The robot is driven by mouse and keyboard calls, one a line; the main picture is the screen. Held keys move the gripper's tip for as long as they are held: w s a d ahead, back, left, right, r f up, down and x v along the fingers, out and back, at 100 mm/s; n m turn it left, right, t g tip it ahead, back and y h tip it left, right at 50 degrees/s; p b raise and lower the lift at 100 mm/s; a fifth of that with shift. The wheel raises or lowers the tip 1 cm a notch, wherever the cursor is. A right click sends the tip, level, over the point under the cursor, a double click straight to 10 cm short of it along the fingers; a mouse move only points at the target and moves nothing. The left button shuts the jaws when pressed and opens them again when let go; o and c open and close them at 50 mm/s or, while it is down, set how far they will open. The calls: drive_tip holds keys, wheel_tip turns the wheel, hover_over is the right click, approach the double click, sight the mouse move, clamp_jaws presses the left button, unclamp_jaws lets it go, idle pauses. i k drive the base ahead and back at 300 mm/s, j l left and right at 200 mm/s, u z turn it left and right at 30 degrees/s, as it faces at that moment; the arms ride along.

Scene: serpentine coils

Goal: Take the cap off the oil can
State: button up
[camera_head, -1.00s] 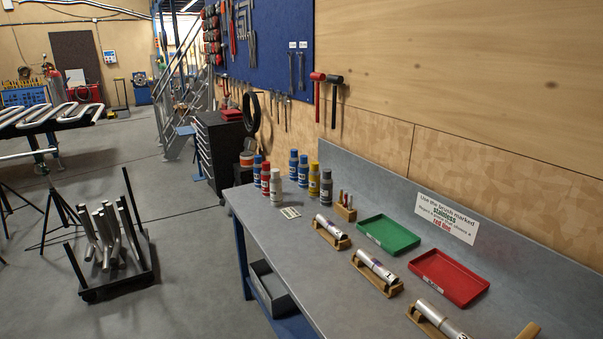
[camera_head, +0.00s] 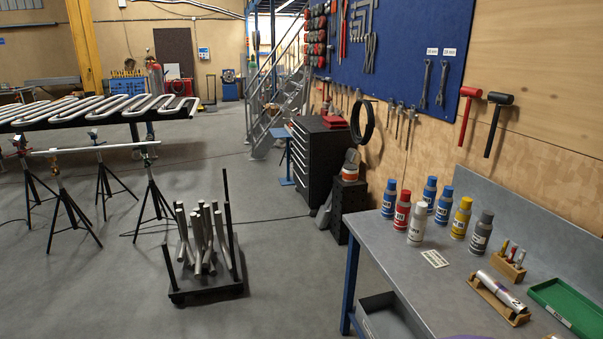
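Several small capped bottles or cans stand upright in a group on the grey workbench (camera_head: 400,258). They include a blue one (camera_head: 389,201), a red one (camera_head: 402,213), a white one (camera_head: 416,226), a yellow one (camera_head: 461,220) and a dark grey one (camera_head: 481,236). Two more blue-topped ones stand just behind. Their labels are too small to read, and I cannot tell which, if any, is the oil can. A can with an orange band (camera_head: 349,172) sits on a low black stand by the wall. My gripper is not in view.
A metal tube lies on a wooden cradle (camera_head: 499,300) near a green tray (camera_head: 567,305). A black drawer cabinet (camera_head: 319,160) stands beyond the bench. A black cart of metal tubes (camera_head: 207,289) and several tripods (camera_head: 105,183) stand on the floor. Grey floor is clear between cart and bench.

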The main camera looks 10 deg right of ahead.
sight(466, 202)
drive_tip(key=i+j+u, duration=0.1)
drive_tip(key=i, duration=0.8)
drive_tip(key=i+j+u, duration=0.1)
drive_tip(key=i, duration=0.75)
